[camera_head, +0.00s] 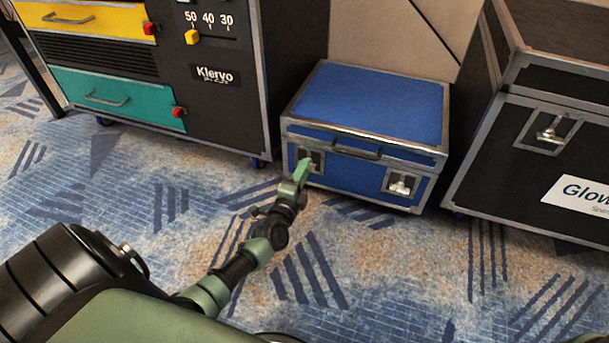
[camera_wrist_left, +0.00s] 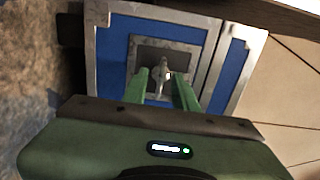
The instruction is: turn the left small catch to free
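The blue case (camera_head: 375,105) with metal edges stands on the carpet. Its left small catch (camera_wrist_left: 163,79) is a metal piece in a dark recessed plate, seen in the wrist view. In the head view that catch is mostly hidden by my left gripper (camera_head: 303,169). In the wrist view the two green fingers of my left gripper (camera_wrist_left: 165,92) stand apart, one on each side of the catch. I see gaps beside it, though contact is hard to tell. The right small catch (camera_head: 401,184) is on the same front face. My right gripper is not in view.
The case's handle (camera_head: 357,150) lies between the two catches. A black cabinet with yellow and teal drawers (camera_head: 115,95) stands at left. A large black case (camera_head: 540,150) with its own catch stands close at right. The carpet (camera_head: 400,270) in front is clear.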

